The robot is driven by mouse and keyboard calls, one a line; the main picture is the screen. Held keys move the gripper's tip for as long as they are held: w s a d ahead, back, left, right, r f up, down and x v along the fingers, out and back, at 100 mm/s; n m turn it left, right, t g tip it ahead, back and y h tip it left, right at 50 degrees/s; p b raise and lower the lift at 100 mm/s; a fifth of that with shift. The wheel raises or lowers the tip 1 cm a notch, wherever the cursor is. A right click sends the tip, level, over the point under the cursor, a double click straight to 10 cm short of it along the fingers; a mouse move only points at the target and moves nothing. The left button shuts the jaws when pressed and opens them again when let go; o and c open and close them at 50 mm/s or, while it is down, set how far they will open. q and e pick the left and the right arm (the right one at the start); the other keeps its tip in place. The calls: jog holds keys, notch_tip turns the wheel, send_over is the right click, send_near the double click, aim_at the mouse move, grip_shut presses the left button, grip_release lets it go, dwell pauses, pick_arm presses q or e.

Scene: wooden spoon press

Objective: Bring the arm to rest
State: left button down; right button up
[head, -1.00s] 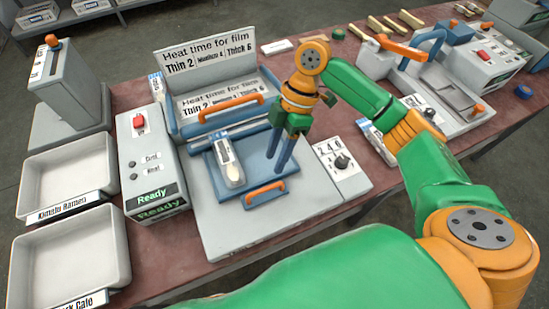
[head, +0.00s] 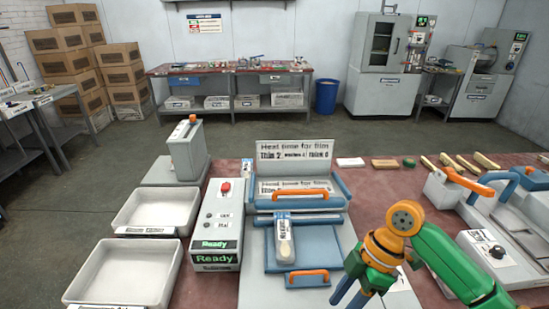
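My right arm comes in from the right, and its gripper (head: 350,298) hangs fingers down at the lower right of the sealing machine. Its two blue fingers stand apart with nothing seen between them; the tips are near the bottom edge. A wrapped spoon (head: 284,243) in a clear packet with a printed top lies on the blue plate (head: 318,244) of the machine. The machine's lid, with an orange handle (head: 301,194), stands raised behind it. The plate's front orange handle (head: 307,276) is left of the gripper. My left gripper is not in view.
A control box (head: 216,225) with a red button and a lit "Ready" sign stands left of the machine. Two white trays (head: 112,243) lie further left. Another machine with an orange handle (head: 468,182) stands at right. Wooden pieces (head: 385,163) lie at the back.

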jog(key=s+a+f+m+t, duration=0.2)
jog(key=s+a+f+m, duration=0.1)
jog(key=f, duration=0.2)
jog(key=s+a+f+m+t, duration=0.1)
jog(key=s+a+f+m, duration=0.2)
jog(key=f, duration=0.3)
jog(key=s+d+f+m+t+h, duration=0.2)
jog(key=s+d+m+t+h, duration=0.15)
jog(key=s+d+m, duration=0.5)
notch_tip(320, 180, down, 16)
jog(key=d+m+g, duration=0.1)
jog(key=d+g, duration=0.1)
jog(key=s+d+f+g, duration=0.1)
jog(key=s+f, duration=0.9)
jog(key=s, duration=0.2)
jog(key=shift+s+d+f+h, duration=0.2)
jog(key=shift+d+f+h, duration=0.1)
jog(key=shift+f+h, duration=0.15)
